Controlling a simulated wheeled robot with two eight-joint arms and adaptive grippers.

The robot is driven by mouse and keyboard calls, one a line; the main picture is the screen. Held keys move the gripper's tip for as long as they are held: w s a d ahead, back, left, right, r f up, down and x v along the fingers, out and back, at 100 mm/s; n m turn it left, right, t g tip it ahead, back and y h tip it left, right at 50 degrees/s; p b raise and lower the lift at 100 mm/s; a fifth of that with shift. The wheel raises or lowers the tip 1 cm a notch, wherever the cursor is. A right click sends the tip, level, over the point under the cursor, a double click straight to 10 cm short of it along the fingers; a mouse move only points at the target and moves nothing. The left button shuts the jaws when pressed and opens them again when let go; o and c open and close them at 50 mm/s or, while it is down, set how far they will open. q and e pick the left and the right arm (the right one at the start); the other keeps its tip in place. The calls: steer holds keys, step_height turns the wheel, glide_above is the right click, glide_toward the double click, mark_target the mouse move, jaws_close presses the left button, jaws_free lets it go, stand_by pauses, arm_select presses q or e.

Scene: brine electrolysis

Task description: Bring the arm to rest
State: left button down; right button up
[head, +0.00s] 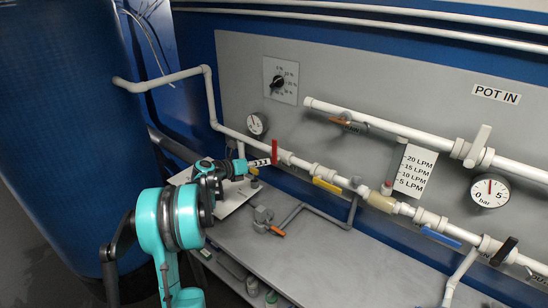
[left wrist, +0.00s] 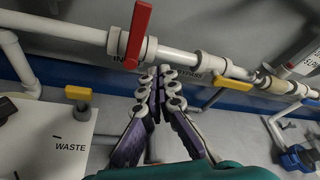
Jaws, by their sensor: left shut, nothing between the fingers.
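My left arm (head: 170,220), teal and black, reaches in over the grey bench. Its gripper (head: 262,162) is just left of the red valve handle (head: 274,152) in the head view. In the left wrist view the gripper (left wrist: 160,75) has its two fingers together, with nothing between them. The red handle (left wrist: 137,35) on the white pipe shows beyond the fingertips and stands crosswise to the pipe. I cannot tell whether the fingers touch the pipe. My right gripper does not show.
A blue tank (head: 60,120) stands at the left. A grey wall panel carries white pipes, a dial (head: 278,83), gauges (head: 490,191), a yellow handle (head: 326,185) and a blue handle (head: 440,238). A white WASTE box (left wrist: 45,140) sits below left. The bench (head: 330,265) is clear at front right.

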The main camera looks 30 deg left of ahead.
arm_select(q)
steer(key=s+d+m+g+b, duration=0.1)
steer(key=s+d+m+g, duration=0.1)
steer(key=s+d+m, duration=0.35)
steer(key=s+d+m+g, duration=0.1)
steer(key=s+d+m, duration=0.1)
steer(key=d+m, duration=0.65)
steer(key=s+d+m+g+b, duration=0.15)
steer(key=s+d+m, duration=0.25)
steer(key=d, duration=0.7)
steer(key=s+d+f+m+g+y, duration=0.1)
steer(key=s+d+f+m, duration=0.3)
steer(key=s+m, duration=0.6)
steer(key=s+d+f+m+g+y+b, duration=0.1)
steer(key=s+d+f+m, duration=0.3)
steer(key=s+m, duration=0.6)
steer(key=shift+s+d+m+y+b, duration=0.2)
steer(key=shift+d+m+y+b, duration=0.1)
steer(key=shift+d+m+y, duration=0.5)
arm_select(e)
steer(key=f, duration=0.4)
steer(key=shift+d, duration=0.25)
